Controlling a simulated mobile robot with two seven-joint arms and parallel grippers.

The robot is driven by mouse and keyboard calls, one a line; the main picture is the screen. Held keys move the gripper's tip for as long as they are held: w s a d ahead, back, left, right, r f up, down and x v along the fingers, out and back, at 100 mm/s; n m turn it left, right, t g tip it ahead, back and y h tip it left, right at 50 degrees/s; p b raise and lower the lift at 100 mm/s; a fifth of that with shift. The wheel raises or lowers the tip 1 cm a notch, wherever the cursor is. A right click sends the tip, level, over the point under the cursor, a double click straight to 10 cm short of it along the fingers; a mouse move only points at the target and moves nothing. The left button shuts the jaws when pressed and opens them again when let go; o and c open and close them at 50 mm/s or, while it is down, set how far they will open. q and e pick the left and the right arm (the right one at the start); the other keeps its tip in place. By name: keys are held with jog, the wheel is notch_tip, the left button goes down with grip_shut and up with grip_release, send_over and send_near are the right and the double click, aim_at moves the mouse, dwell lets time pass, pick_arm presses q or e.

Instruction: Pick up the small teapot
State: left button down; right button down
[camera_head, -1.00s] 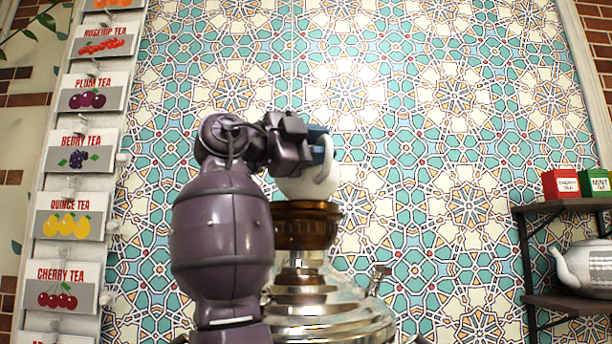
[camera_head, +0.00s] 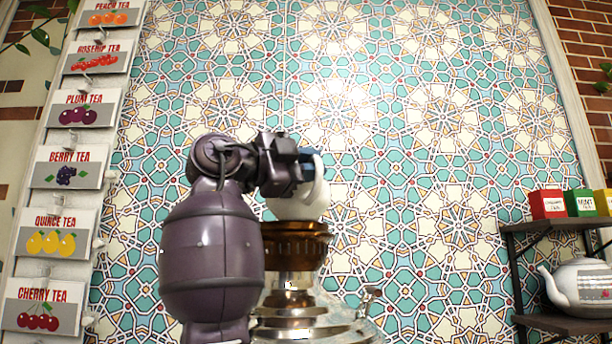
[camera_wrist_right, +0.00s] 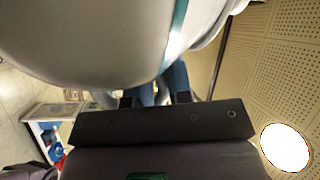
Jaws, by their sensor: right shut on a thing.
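In the right wrist view the teapot's pale rounded body (camera_wrist_right: 90,40) with a teal stripe fills the top, close above the blue fingers (camera_wrist_right: 158,88). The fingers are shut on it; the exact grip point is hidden. My left gripper does not show.
The silver samovar (camera_head: 315,318) stands below, partly behind my arm. A dark shelf (camera_head: 560,325) at right holds another white teapot (camera_head: 582,282) and tea boxes (camera_head: 548,204). Tea cards (camera_head: 62,230) hang at left. The space between samovar and shelf looks clear.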

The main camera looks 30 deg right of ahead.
jog(key=shift+r, duration=0.1)
jog(key=shift+r, duration=0.95)
notch_tip(320, 180, up, 18)
jog(key=p, duration=0.3)
jog(key=shift+p, duration=0.4)
